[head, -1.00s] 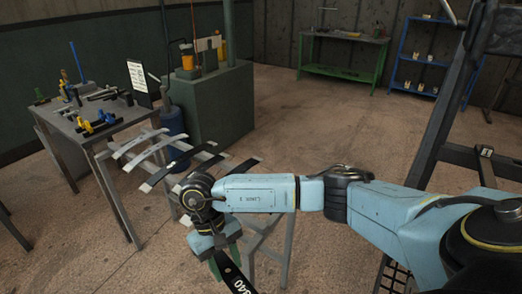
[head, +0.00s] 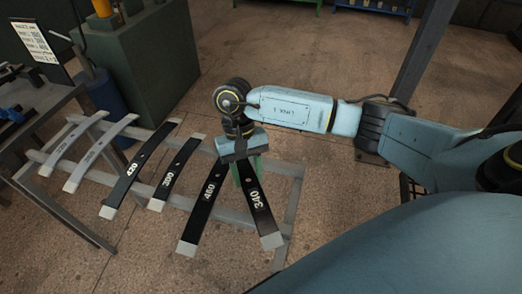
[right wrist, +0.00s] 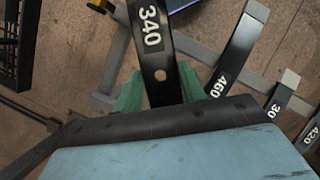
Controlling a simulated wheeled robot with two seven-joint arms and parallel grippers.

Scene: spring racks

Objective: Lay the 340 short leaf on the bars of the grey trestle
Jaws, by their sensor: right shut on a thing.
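The 340 short leaf (head: 258,205) is a dark, slightly curved strip with white figures and a pale end. My right gripper (head: 245,172), with green fingers, is shut on it over the right part of the grey trestle (head: 288,208). In the right wrist view the leaf (right wrist: 151,35) sticks out between the green fingers (right wrist: 160,92). Its far end is hidden by the gripper in the head view; I cannot tell whether it touches the bars. The black 460 leaf (head: 207,212) lies on the trestle just left of it, slanting away. My left gripper is out of view.
Left along the trestle lie the 300 leaf (head: 178,172), the 420 leaf (head: 137,170) and two pale grey leaves (head: 103,150) (head: 72,142). A work table (head: 45,115) stands at the left, a green cabinet (head: 140,60) behind. A bare stretch of trestle shows right of the 340 leaf.

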